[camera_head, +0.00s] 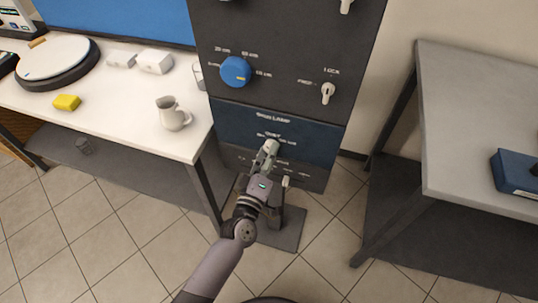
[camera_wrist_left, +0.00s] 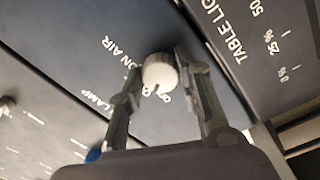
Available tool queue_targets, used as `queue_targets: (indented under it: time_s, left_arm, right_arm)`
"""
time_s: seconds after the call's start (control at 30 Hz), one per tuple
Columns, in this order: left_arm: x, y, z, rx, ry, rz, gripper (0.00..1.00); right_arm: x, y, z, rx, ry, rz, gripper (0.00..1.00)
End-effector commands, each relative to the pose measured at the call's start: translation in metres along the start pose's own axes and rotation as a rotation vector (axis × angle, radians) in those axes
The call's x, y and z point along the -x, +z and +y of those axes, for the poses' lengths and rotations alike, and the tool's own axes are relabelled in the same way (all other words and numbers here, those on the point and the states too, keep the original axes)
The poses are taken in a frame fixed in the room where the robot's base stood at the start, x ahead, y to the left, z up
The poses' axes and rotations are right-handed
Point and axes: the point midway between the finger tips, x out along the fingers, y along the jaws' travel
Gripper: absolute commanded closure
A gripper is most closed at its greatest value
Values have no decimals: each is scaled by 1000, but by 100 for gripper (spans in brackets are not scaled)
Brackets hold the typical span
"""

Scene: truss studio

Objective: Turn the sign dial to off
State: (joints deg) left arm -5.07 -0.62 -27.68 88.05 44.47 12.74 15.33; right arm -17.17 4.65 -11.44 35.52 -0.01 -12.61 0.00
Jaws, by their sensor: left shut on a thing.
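The sign dial (camera_wrist_left: 160,73) is a small round white knob with a dark pointer mark on a dark blue panel. In the left wrist view it sits between the two fingers of my left gripper (camera_wrist_left: 158,66), which are shut on its sides. Labels ON AIR and LAMP show nearby; another label is partly covered by a finger. The mark points toward the lower left of that view; I cannot tell which label it meets. My right gripper is not in view.
Above the panel are a blue dial (camera_head: 236,71) and a white switch (camera_head: 327,92). A table light row (camera_wrist_left: 255,45) borders the panel. A white table (camera_head: 120,113) with a jug (camera_head: 172,114) stands left, a grey table (camera_head: 470,130) right. Tiled floor lies between.

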Motion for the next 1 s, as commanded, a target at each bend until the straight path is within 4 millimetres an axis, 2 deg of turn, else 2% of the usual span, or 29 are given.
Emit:
queue_targets:
  time_s: [0.2,0.5,1.0]
  left_arm:
    - [0,1,-1,173,-3,8,96]
    - [0,0,0,329,-5,15,96]
    - [0,0,0,388,-7,17,96]
  right_arm:
    - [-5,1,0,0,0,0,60]
    - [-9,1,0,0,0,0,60]
    - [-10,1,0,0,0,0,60]
